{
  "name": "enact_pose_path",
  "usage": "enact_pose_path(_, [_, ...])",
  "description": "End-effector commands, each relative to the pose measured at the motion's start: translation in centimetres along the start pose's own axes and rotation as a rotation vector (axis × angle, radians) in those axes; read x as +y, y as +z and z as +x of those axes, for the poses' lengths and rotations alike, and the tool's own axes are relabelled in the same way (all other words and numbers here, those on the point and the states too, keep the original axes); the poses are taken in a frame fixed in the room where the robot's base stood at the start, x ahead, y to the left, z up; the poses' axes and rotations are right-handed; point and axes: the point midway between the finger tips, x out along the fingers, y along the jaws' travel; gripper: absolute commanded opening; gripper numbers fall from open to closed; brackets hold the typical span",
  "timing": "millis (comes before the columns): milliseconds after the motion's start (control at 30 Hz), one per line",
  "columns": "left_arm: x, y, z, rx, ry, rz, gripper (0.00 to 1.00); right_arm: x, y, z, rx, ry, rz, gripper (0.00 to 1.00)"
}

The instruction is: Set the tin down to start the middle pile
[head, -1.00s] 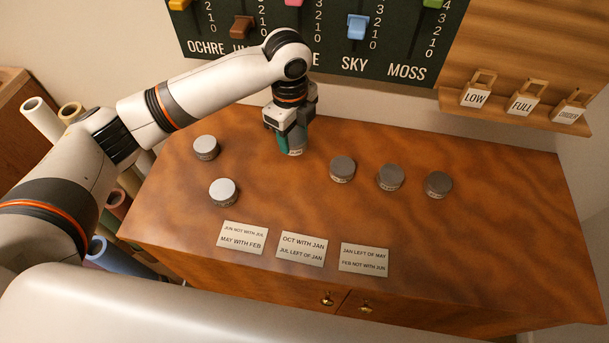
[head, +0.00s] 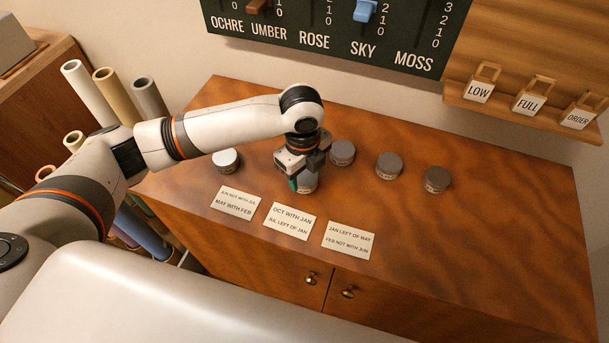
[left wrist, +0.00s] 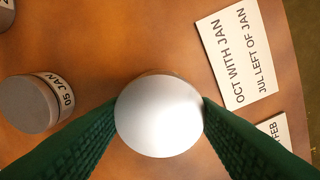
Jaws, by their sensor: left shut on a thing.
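My left gripper (head: 305,172) is shut on a tin (head: 306,185) with a pale lid and points down, just behind the middle card. In the left wrist view the held tin's round lid (left wrist: 158,116) sits between the two green fingers. The tin is upright and low over the table; I cannot tell whether it touches the top. Its label cannot be read. A grey tin marked 05 JAN (left wrist: 30,104) stands apart from it in the left wrist view. My right gripper is not in view.
Grey tins (head: 341,152), (head: 389,165) and (head: 436,180) stand to the right; a pale-lidded tin (head: 226,160) is at left. Clue cards (head: 237,202), (head: 288,221) and (head: 345,239) lie along the front of the cabinet top (head: 480,240). The right front area is clear.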

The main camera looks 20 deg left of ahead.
Motion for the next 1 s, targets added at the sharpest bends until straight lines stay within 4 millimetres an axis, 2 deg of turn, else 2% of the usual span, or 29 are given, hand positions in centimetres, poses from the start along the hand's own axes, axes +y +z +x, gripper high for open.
enact_pose_path(33, [-0.1,0.0,0.9,0.000,-0.005,-0.001,0.29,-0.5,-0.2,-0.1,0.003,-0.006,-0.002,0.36])
enact_pose_path(133, [-0.1,0.0,1.8,0.000,-0.002,-0.001,0.29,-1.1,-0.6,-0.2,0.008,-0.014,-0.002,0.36])
enact_pose_path(467, [-0.1,0.0,2.1,0.001,-0.001,-0.001,0.29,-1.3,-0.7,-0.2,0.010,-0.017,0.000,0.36])
enact_pose_path(500, [-0.1,0.0,2.2,0.001,-0.001,-0.001,0.56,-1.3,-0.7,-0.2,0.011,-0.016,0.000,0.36])
enact_pose_path(600, [-0.1,0.0,2.2,0.001,-0.001,-0.001,0.72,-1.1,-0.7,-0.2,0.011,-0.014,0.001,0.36])
enact_pose_path(867, [-0.1,0.0,2.1,0.001,-0.001,0.000,0.74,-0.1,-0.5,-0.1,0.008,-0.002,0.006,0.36])
enact_pose_path(1000, [0.0,0.0,1.5,0.001,0.002,0.001,0.74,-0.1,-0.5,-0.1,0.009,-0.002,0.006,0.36])
